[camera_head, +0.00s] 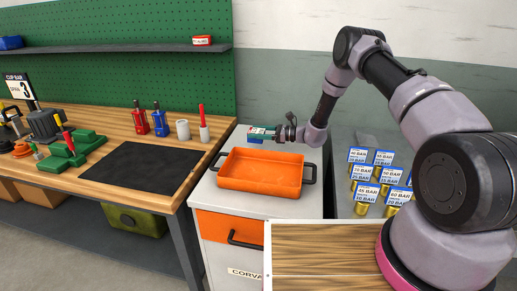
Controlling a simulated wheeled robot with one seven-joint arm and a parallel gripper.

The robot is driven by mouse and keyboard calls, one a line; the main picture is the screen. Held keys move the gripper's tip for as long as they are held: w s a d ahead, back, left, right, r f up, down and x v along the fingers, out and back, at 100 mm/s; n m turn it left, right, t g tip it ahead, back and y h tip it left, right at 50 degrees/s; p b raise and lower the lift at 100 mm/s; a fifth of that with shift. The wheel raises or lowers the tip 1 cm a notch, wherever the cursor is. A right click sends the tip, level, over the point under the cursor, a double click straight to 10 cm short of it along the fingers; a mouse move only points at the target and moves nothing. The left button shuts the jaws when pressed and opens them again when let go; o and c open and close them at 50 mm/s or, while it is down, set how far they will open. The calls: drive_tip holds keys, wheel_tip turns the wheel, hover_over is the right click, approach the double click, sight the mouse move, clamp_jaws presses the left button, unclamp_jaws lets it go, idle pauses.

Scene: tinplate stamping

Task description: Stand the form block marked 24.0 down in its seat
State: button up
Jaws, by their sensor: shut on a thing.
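My gripper (278,132) is at the end of my arm, above the back edge of the orange tray (229,184). It is shut on a small block (258,134) with a blue and teal face. The block is held out to the left of the gripper, over the grey cabinet top. Its marking is too small to read, so I cannot tell whether it says 24.0. I cannot pick out the seat for the form block with certainty.
Left is a wooden bench with a black mat (146,171), a green fixture (72,152), red (140,121) and blue (159,122) tools and two pale cylinders. Right of the orange tray stand several gold cylinders with "BAR" labels (368,190). The orange tray looks empty.

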sight(257, 141)
drive_tip(key=shift+f, duration=2.3)
drive_tip(key=shift+s+f, duration=0.1)
drive_tip(key=shift+f, duration=0.2)
